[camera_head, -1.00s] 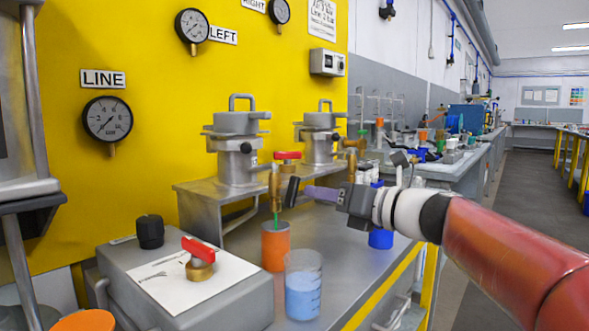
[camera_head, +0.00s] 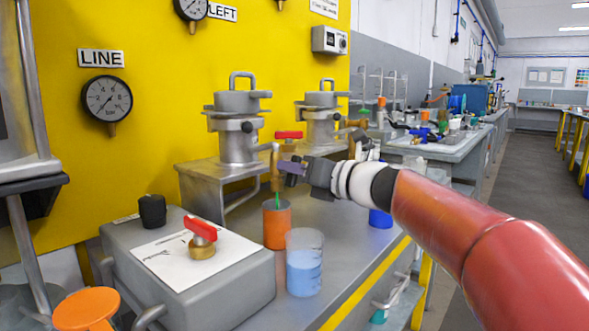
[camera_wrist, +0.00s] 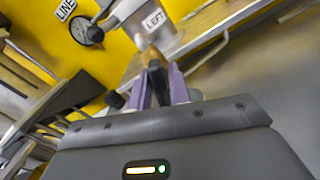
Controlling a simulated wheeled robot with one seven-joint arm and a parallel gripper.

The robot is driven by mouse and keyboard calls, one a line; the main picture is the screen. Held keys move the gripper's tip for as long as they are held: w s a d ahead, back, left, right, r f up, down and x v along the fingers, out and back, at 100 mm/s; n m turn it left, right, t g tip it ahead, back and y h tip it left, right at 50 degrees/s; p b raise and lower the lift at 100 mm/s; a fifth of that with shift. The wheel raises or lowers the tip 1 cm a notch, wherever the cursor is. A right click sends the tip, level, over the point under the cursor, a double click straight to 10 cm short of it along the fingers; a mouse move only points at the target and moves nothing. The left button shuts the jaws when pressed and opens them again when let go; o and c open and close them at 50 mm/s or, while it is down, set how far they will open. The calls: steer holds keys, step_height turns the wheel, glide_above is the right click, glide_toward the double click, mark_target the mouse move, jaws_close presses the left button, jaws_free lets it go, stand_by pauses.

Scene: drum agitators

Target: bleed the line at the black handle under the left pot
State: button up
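The left pot (camera_head: 238,130), a grey lidded vessel, stands on a metal stand against the yellow panel. Below its front edge is an upright brass valve (camera_head: 276,168) with a red lever (camera_head: 288,135) near it. The black handle (camera_wrist: 157,82) sits between the purple fingers of my gripper (camera_wrist: 160,85) in the wrist view, with brass beyond it. My gripper also shows in the head view (camera_head: 291,167), reaching in from the right at the valve. Whether the fingers press on the handle is not clear. An orange cup (camera_head: 277,225) stands under the valve's green outlet.
A clear beaker of blue liquid (camera_head: 304,262) stands in front of the cup. A grey box (camera_head: 215,285) with a red-handled valve (camera_head: 202,238) and a black knob (camera_head: 152,211) is at left. The right pot (camera_head: 321,115) stands behind my gripper. A LINE gauge (camera_head: 107,99) hangs on the panel.

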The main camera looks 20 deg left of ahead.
jaws_close()
steer(key=shift+f+n+b, duration=0.1)
steer(key=shift+n+b, duration=0.5)
steer(key=shift+n, duration=0.5)
steer(key=shift+s+n+b, duration=0.1)
steer(key=shift+n+b, duration=0.25)
steer(key=shift+n, duration=0.85)
steer(key=shift+o, duration=1.8)
jaws_free()
